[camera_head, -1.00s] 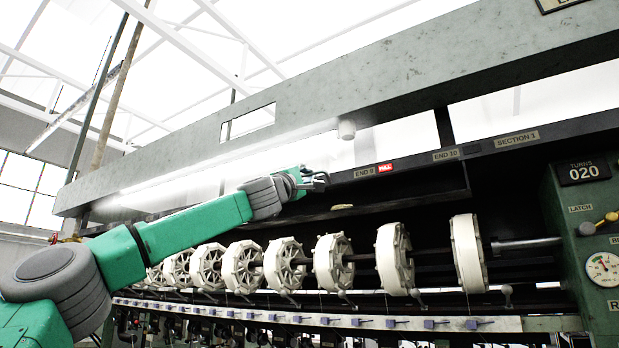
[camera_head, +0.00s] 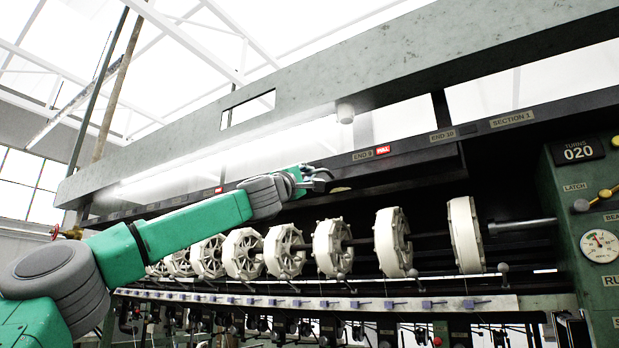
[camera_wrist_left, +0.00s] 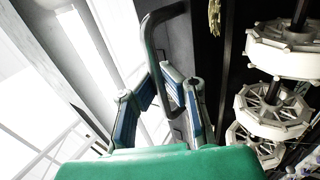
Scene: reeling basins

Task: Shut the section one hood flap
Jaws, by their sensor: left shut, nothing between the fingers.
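The label SECTION 1 (camera_head: 512,119) is on the dark rail (camera_head: 470,131) under the long grey-green beam (camera_head: 330,90). I cannot make out which panel is the hood flap, or how far it is open. My left gripper (camera_head: 319,180) is beside the rail, left of the END 9 label, above the row of reels. In the left wrist view, the left gripper's blue-and-white fingers (camera_wrist_left: 160,95) are next to a dark bent bar (camera_wrist_left: 150,45), like a handle. I cannot tell whether they touch it. My right gripper is not in view.
A row of white reels (camera_head: 332,248) on a shaft runs below my left gripper. A green gauge box (camera_head: 590,230) with a TURNS 020 display stands at the right. A small pale thing (camera_head: 341,189) is close to the gripper's right.

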